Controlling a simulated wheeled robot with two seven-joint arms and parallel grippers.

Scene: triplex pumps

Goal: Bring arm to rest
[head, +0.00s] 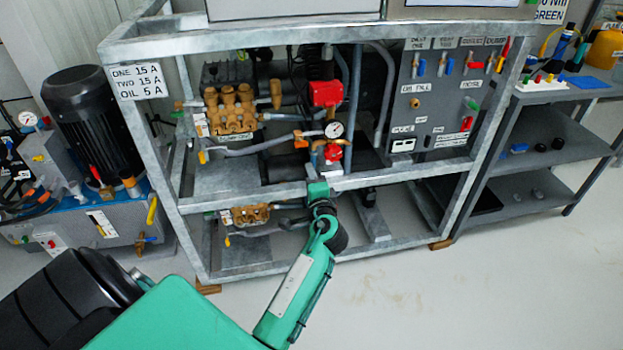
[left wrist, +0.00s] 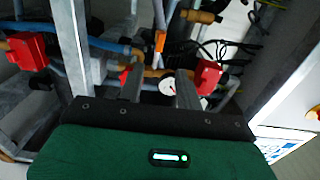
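My left arm (head: 297,285) comes in from the bottom left, green with a dark wrist joint. My left gripper (head: 318,188) is small in the head view, in front of the lower front rail of the pump frame. In the left wrist view, the two grey fingers of my left gripper (left wrist: 159,92) stand apart with nothing held between them. A round white pressure gauge (left wrist: 166,85) shows beyond the gap. The same view shows red parts (left wrist: 207,77) and brass pipework behind the fingers. Whether the fingers touch anything is unclear. My right gripper is not in view.
A galvanised frame (head: 150,150) holds the pumps, a gauge (head: 334,130) and a grey control panel (head: 437,100). A black motor (head: 92,120) on a blue-topped unit stands left. A grey shelf bench (head: 540,130) stands right. The floor (head: 480,300) at the front right is clear.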

